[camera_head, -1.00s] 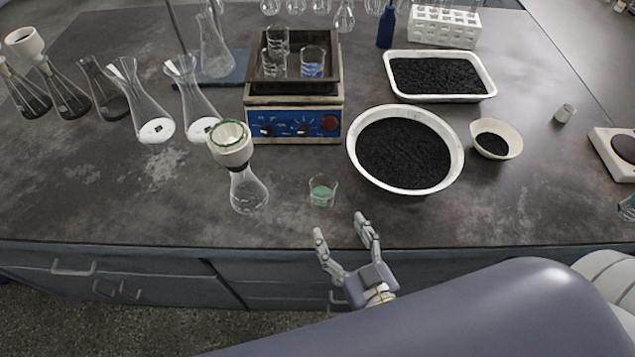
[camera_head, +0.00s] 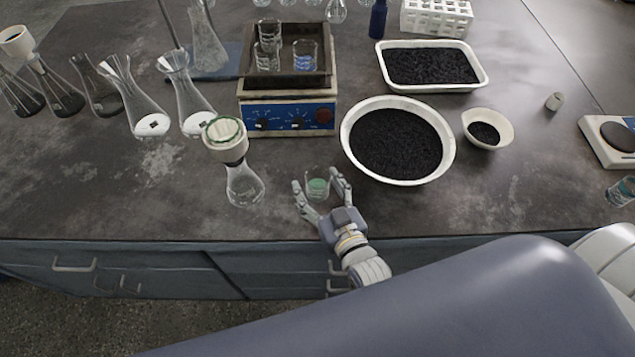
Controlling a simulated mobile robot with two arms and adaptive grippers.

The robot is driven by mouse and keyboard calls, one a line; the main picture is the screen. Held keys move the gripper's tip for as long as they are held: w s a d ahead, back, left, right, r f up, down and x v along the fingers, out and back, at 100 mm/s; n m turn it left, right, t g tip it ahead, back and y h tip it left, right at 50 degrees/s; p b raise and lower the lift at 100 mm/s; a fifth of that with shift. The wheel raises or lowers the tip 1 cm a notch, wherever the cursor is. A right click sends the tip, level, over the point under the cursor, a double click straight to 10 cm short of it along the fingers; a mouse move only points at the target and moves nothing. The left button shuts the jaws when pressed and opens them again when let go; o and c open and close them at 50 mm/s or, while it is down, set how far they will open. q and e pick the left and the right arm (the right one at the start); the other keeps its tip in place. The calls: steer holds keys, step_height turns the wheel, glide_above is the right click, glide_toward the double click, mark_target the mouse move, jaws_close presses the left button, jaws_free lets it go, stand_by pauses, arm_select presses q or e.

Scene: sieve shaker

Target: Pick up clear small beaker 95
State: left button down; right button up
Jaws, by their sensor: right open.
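My right gripper (camera_head: 319,190) is open, with one finger on each side of the beaker. Whether the fingers touch the glass I cannot tell. The beaker's lower part is partly hidden by the gripper. My left gripper is out of the picture.
A flask with a funnel (camera_head: 243,182) stands close on the left. A white bowl of black grains (camera_head: 349,150) is close on the right. Behind is a blue-fronted shaker (camera_head: 283,119) holding beakers. The bench front between flask and edge is clear.

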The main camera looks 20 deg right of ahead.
steer(key=shift+w, duration=0.2)
steer(key=c, duration=1.2)
steer(key=shift+r, duration=0.1)
